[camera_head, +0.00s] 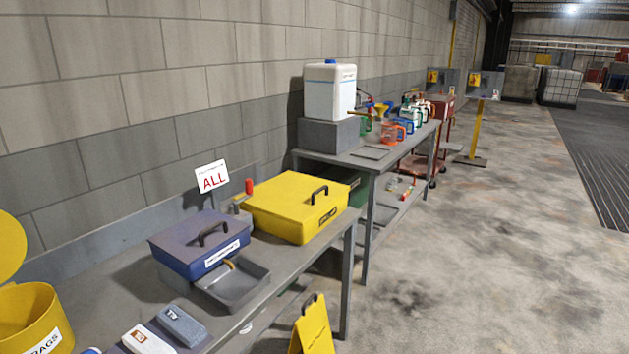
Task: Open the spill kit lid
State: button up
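A yellow box (297,208) with a shut lid and a black handle (320,193) on top stands on the grey bench in the head view. It looks like the spill kit, but its dark front label is too small to read. A blue box (201,243) with its own shut lid, black handle and white label stands to its left; that label is not readable either. My gripper is not in view.
A grey tray (233,284) lies before the blue box. A yellow rags bin (32,318) stands open at the left edge. A yellow floor sign (312,328) stands by the bench front. A white canister (330,91) stands farther back. The floor at right is clear.

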aim_at(297, 199)
jog(key=u, duration=0.25)
jog(key=i, duration=0.55)
jog(key=u, duration=0.65)
jog(key=i, duration=0.5)
jog(key=u, duration=0.35)
